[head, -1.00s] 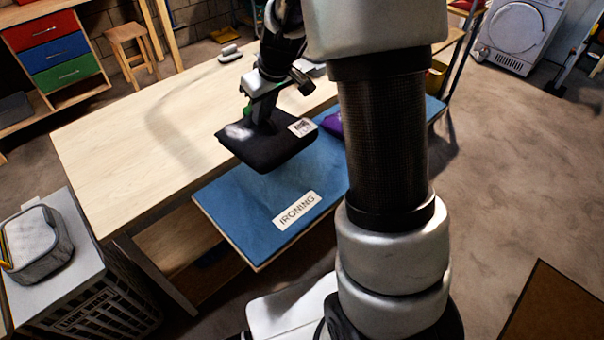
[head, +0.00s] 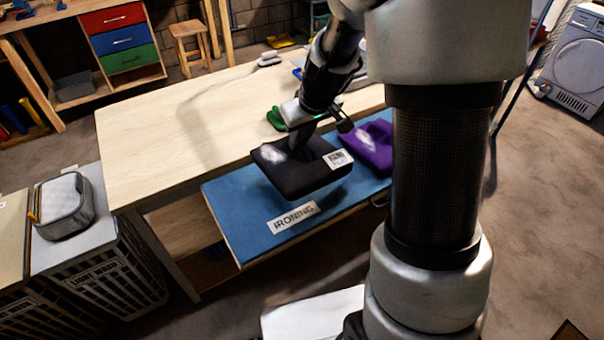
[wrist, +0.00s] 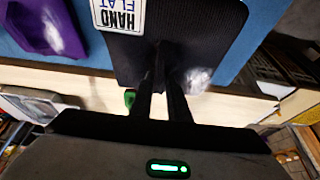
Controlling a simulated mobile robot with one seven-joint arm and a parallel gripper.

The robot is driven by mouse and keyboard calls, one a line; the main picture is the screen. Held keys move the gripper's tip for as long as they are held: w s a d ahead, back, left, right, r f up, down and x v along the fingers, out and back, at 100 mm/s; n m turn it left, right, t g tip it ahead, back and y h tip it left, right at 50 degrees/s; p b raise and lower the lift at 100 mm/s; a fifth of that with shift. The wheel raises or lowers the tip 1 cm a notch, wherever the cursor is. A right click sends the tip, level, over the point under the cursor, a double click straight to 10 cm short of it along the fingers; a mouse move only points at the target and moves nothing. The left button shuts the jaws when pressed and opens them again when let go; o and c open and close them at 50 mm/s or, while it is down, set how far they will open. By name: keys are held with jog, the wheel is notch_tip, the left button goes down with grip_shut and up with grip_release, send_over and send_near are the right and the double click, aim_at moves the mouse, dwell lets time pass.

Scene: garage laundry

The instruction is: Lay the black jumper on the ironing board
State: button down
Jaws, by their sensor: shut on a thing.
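The black jumper (head: 296,183) is a flat folded dark bundle with a white label and a pale patch. My gripper (head: 296,150) is shut on its back edge and holds it over the blue ironing board (head: 238,205), which carries an "IRONING" label. In the wrist view the jumper (wrist: 185,45) hangs beyond the fingers (wrist: 160,80), with blue board around it. I cannot tell exactly how far above the board it is. A folded purple garment (head: 372,146) lies on the board to the right of the jumper; it also shows in the wrist view (wrist: 40,28).
A pale wooden table (head: 165,130) stands behind the board, with a green item (head: 276,118) and an iron-like object (head: 270,58) on it. The board's left end is bare.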

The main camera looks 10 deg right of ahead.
aim_at(300, 162)
notch_tip(300, 162, down, 8)
jog(key=shift+w+f+b, duration=0.1)
jog(key=shift+b, duration=0.65)
jog(key=shift+f, duration=0.1)
jog(key=shift+f, duration=0.15)
jog(key=c, duration=1.7)
grip_release()
